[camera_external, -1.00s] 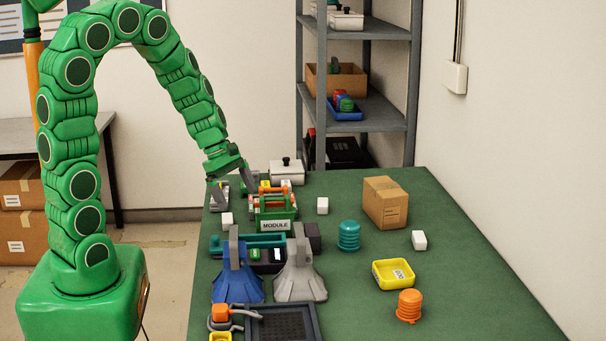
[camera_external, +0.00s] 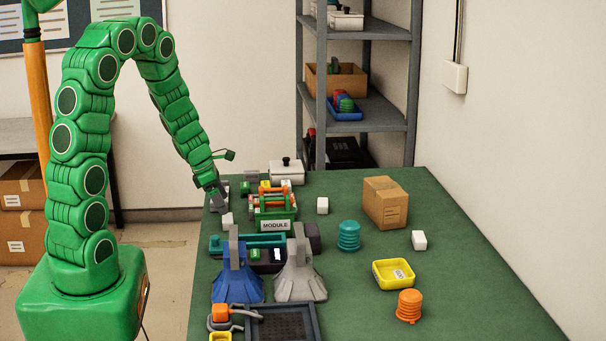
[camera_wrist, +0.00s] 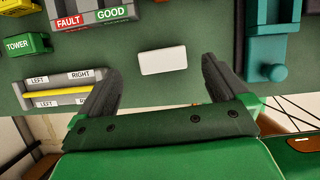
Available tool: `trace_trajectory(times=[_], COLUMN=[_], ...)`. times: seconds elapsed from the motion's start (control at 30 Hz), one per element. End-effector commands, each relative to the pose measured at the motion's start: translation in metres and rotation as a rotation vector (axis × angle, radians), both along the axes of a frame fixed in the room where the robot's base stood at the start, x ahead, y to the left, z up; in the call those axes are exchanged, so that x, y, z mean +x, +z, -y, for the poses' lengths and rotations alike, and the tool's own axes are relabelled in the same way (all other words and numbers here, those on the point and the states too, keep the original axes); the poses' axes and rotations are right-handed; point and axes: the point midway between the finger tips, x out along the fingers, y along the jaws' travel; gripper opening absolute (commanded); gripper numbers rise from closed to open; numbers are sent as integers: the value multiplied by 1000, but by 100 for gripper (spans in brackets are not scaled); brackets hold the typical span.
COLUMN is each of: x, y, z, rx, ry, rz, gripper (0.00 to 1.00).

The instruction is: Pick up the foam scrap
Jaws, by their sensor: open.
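A small plain white block, which looks like the foam scrap (camera_external: 227,219), lies on the green table near its left edge. In the wrist view the white block (camera_wrist: 163,60) shows between and just beyond my fingertips, apart from both. My gripper (camera_external: 218,201) is open and empty, pointing down just behind this block in the outside view. Its height above the table is hard to tell. Two similar white blocks, one behind the middle (camera_external: 322,205) and one at the right (camera_external: 419,240), also lie on the table, so which is foam is not certain.
The green MODULE crate (camera_external: 275,213) stands close right of the block. A teal fixture (camera_wrist: 269,40) is at the right in the wrist view. A grey LEFT/RIGHT tray (camera_wrist: 65,90) and green TOWER box (camera_wrist: 27,44) are at the left. Blue and grey stands (camera_external: 238,285) are nearer.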

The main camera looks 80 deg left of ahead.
Motion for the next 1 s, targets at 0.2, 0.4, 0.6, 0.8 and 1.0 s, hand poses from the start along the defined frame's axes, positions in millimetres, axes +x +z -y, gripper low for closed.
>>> trace_trajectory(times=[0.2,0.4,0.6,0.8,1.0], x=[2,6,12,14,15], y=[-11,-29,-47,-56,-56], z=[0,2,2,1,1], rx=[-1,-3,-3,0,1], ry=[1,-1,0,-1,-1], rz=[-2,0,1,-2,-2], gripper=[100,100,100,100,100])
